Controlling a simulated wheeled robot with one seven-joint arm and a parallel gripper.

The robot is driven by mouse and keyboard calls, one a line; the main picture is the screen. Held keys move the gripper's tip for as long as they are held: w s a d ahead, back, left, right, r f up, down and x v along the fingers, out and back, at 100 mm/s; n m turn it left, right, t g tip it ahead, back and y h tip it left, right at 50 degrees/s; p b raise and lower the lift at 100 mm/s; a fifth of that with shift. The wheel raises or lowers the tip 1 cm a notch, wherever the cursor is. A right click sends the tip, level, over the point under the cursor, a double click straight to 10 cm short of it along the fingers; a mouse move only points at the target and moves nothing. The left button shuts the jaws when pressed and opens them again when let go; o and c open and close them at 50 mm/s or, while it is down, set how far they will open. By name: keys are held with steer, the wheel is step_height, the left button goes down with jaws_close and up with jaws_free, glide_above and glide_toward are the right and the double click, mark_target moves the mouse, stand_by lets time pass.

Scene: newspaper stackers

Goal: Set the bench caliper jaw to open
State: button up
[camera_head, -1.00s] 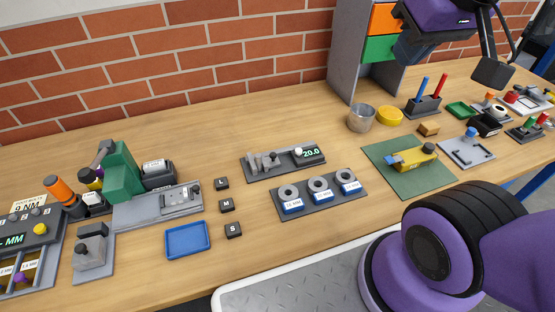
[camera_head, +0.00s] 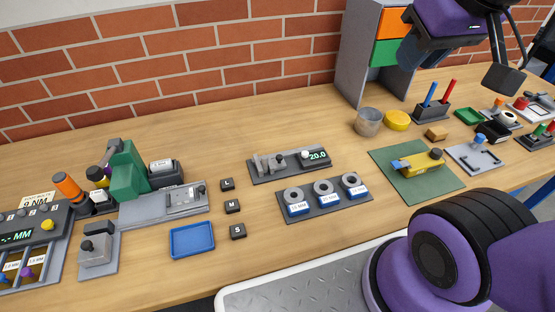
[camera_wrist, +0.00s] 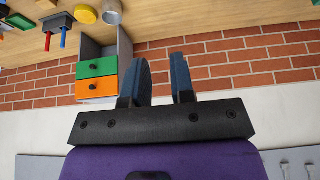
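The bench caliper (camera_head: 290,165) is a grey device on a dark plate near the middle of the table in the head view. Its upright metal jaws (camera_head: 270,162) are on the left, with a narrow gap visible. A pale knob (camera_head: 305,154) sits beside a display (camera_head: 318,155) reading 20.0. My gripper (camera_wrist: 161,78) shows two dark fingers standing apart with nothing between them in the wrist view. It is high at the upper right in the head view, well away from the caliper. The caliper is not in the wrist view.
Three gauge rings on a dark tray (camera_head: 345,202) lie in front of the caliper. Black S, M and L blocks (camera_head: 232,206) and a blue tray (camera_head: 192,240) are to its left. A drawer cabinet (camera_head: 358,58) and metal cup (camera_head: 368,122) stand to its right. Table behind the caliper is clear.

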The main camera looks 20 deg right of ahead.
steer(key=o, duration=0.3)
steer(key=shift+w+a+f, duration=0.1)
steer(key=shift+w, duration=0.3)
steer(key=shift+o, duration=0.5)
steer(key=w+a+f+n+g+h, duration=0.1)
steer(key=w+f+n, duration=0.3)
steer(key=w, duration=0.4)
steer(key=shift+w+a+g, duration=0.3)
steer(key=shift+w+a, duration=0.05)
steer(key=shift+a, duration=0.05)
steer(key=n+g+y, duration=0.1)
steer(key=n+g, duration=0.3)
steer(key=n, duration=0.8)
glide_above(280, 156)
step_height(280, 156, down, 23)
step_height(280, 156, down, 10)
steer(key=shift+a+f, duration=0.1)
steer(key=shift+f, duration=0.15)
jaws_close()
